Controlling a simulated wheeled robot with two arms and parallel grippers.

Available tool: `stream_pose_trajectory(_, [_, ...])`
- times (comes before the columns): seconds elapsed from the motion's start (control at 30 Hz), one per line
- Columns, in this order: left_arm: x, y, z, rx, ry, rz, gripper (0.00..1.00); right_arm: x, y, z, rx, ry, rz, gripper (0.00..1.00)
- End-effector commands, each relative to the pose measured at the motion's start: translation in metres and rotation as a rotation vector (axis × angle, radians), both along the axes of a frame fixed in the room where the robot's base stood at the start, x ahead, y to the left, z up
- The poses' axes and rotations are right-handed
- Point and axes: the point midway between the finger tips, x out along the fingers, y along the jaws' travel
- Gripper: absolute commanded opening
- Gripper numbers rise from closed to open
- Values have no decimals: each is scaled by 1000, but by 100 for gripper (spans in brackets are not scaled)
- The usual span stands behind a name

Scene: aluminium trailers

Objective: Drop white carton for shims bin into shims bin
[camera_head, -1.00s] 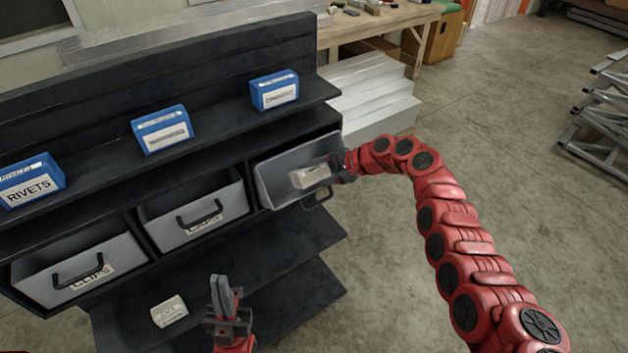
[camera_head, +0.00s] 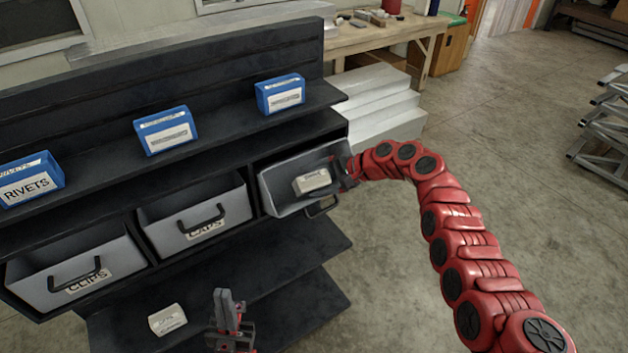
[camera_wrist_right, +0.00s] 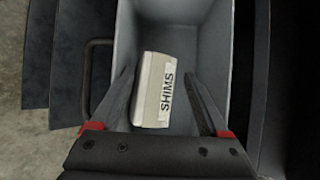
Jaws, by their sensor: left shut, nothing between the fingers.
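The white carton (camera_head: 312,181), labelled SHIMS in the right wrist view (camera_wrist_right: 152,90), is inside the grey shims bin (camera_head: 276,190), the rightmost pulled-out bin. My right gripper (camera_head: 345,172) is at the bin's right side. In the right wrist view its fingers (camera_wrist_right: 165,100) are spread on either side of the carton, with a visible gap on the right. The carton appears to rest on the bin floor. My left gripper (camera_head: 230,308) is shut and empty, low in front of the shelf.
The caps bin (camera_head: 235,208) and clips bin (camera_head: 40,282) stand to the left in the black rack. Another white carton (camera_head: 167,320) lies on the lower shelf. Blue boxes (camera_head: 281,94) line the upper shelf.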

Motion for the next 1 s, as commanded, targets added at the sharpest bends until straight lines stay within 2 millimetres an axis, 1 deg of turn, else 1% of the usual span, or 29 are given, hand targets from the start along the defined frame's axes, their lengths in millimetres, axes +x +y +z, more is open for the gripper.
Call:
stream_pose_trajectory(0.33, [0,0,0,0,0,0,0,0,-1,0,0,0,0,91])
stream_pose_trajectory(0.47, [0,0,-2,0,0,0,0,-2,-8,5,1,-2,0,91])
stream_pose_trajectory(0.67, [0,0,-8,0,0,0,0,-9,-41,25,4,-7,-6,91])
stream_pose_trajectory(0.9, [0,0,-20,0,0,0,0,-24,-94,59,-1,-5,-5,91])
stream_pose_trajectory(1.0, [0,0,-23,0,0,0,0,-29,-112,71,0,-3,-5,91])
